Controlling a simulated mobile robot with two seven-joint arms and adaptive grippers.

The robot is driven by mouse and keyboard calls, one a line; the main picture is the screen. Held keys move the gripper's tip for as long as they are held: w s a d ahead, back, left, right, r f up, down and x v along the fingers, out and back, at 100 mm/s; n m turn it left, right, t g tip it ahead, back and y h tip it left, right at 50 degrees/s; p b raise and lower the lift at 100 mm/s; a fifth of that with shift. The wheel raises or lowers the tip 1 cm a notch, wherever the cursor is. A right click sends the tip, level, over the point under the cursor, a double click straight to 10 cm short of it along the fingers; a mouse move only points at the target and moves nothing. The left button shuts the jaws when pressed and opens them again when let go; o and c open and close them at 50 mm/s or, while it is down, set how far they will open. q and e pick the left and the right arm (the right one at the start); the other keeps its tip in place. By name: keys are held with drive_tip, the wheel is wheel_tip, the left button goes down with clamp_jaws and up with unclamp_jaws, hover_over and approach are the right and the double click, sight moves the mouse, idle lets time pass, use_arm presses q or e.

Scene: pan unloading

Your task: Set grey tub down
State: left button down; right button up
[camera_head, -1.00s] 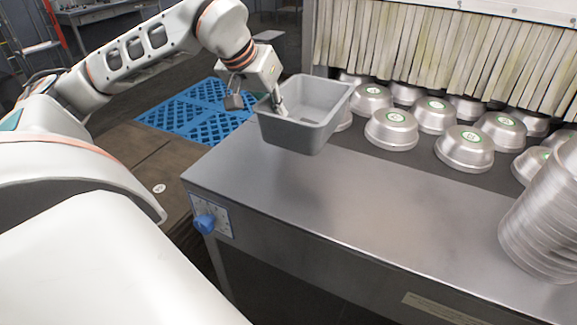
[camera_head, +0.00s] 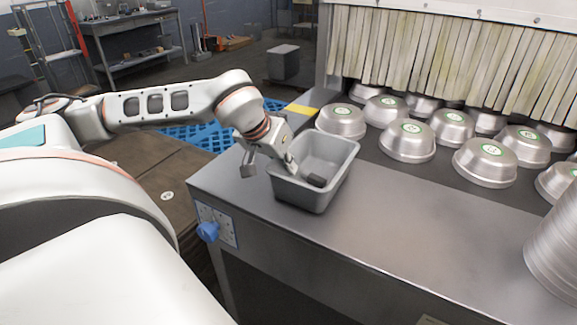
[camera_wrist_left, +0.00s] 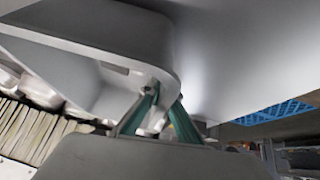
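The grey tub (camera_head: 292,193) is upright over the left end of the metal table (camera_head: 400,215), its base at or very near the surface; I cannot tell if it fully rests there. My left gripper (camera_head: 270,166) is at the tub's left rim, one finger outside and one inside, shut on the wall. In the left wrist view, the green-padded fingers (camera_wrist_left: 160,103) meet the rim of the tub (camera_wrist_left: 95,38). My right gripper is in neither view.
Several silver pans (camera_head: 408,140) stand behind and right of the tub, before a strip curtain (camera_head: 440,60). A pan stack (camera_head: 555,245) is at the right edge. A blue knob (camera_head: 207,232) is on the table's near left side. The table's front middle is clear.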

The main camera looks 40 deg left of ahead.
use_arm(q)
drive_tip(key=shift+f, duration=0.15)
drive_tip(key=c, duration=2.3)
unclamp_jaws()
